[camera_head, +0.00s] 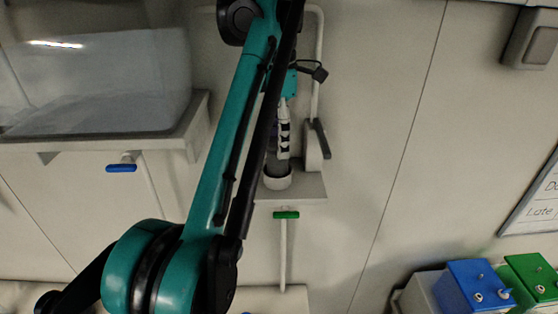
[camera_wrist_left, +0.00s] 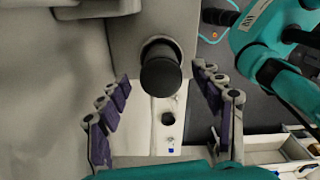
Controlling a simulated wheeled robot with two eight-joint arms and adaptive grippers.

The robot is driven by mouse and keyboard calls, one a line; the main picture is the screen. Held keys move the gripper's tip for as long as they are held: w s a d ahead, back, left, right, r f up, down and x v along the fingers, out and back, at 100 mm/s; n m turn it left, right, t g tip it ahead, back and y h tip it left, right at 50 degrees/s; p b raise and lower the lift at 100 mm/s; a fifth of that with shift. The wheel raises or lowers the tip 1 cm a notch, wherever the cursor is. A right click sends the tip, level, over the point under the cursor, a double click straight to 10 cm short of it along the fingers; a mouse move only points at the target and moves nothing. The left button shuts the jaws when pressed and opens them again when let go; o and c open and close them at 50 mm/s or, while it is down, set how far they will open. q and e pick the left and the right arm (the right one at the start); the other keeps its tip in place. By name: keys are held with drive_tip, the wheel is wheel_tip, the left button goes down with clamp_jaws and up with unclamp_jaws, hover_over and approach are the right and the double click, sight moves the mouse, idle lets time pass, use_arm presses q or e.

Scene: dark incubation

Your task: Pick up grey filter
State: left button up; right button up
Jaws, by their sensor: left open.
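The grey filter (camera_wrist_left: 160,76) shows in the left wrist view as a dark grey cylinder between my left gripper's fingers, with a pale ring around its far end. In the head view the filter (camera_head: 277,166) stands upright in a round white holder (camera_head: 278,181) on a small wall shelf, partly hidden by my left arm. My left gripper (camera_head: 283,140) is above and close to the filter, with one finger side showing. In the left wrist view my left gripper (camera_wrist_left: 162,88) is open, its fingers apart on either side of the filter; I see no clear contact. My right gripper is not in view.
A grey lever fixture (camera_head: 315,148) stands right beside the holder. A green-handled tap (camera_head: 286,215) is below the shelf. A large translucent tank (camera_head: 100,80) sits on a ledge at left, above a blue handle (camera_head: 121,168). Blue (camera_head: 475,284) and green (camera_head: 530,277) boxes are at lower right.

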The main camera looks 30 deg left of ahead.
sight(277, 161)
use_arm(q)
drive_tip(key=shift+s+f, duration=0.15)
drive_tip(key=shift+f, duration=2.5)
drive_tip(key=c, duration=1.3)
